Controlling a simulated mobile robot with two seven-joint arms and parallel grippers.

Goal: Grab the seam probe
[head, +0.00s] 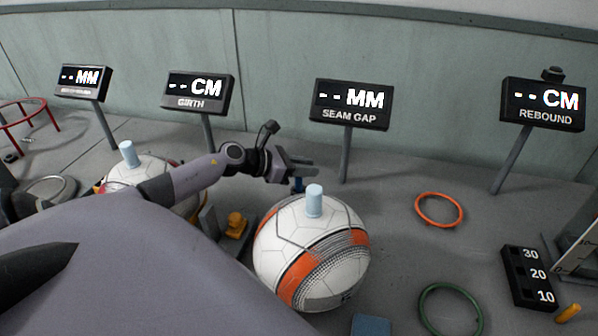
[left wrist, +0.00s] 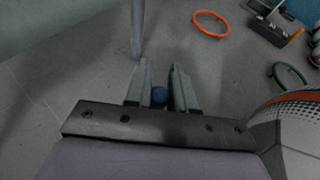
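The seam probe seems to be the small blue piece (head: 297,185) just behind the front ball, below the SEAM GAP sign; most of it is hidden by the ball and my gripper. My left gripper (head: 303,168) reaches in from the left and is right above it. In the left wrist view the two fingers (left wrist: 159,88) are apart, with the round blue top of the probe (left wrist: 159,96) between them. A narrow gap seems to show beside it, and I see no firm grip. My right gripper is not in view.
A white-and-orange ball (head: 312,255) with a pale peg on top stands close beside the gripper. A second ball (head: 135,173) is at the left. The SEAM GAP sign post (head: 346,155) rises just behind. An orange ring (head: 439,209) and green ring (head: 424,312) lie at the right.

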